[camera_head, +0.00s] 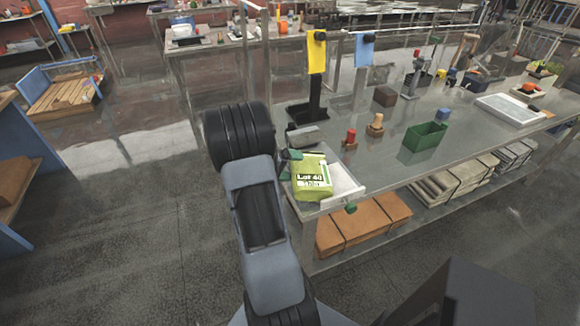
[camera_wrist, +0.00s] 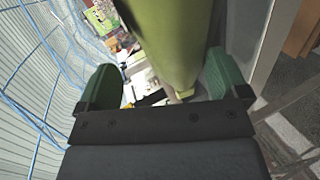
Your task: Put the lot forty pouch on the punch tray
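The lot forty pouch (camera_head: 312,178) is lime green with a white "Lot 40" label. It is at the near left corner of the steel bench, overlapping a white flat surface (camera_head: 345,187) in the picture; whether it rests on that surface I cannot tell. In the wrist view the pouch (camera_wrist: 168,40) is a long green shape between the green fingers of my gripper (camera_wrist: 162,72). The fingers are wide apart, with a gap showing at the pouch's left side. The pouch hides part of the view beyond.
On the bench are a red-topped piece (camera_head: 350,138), a wooden piece (camera_head: 375,125), a green bin (camera_head: 425,137) and a white tray (camera_head: 510,109) at right. A yellow hanging piece (camera_head: 317,52) rises behind. Brown boxes (camera_head: 362,222) lie on the lower shelf.

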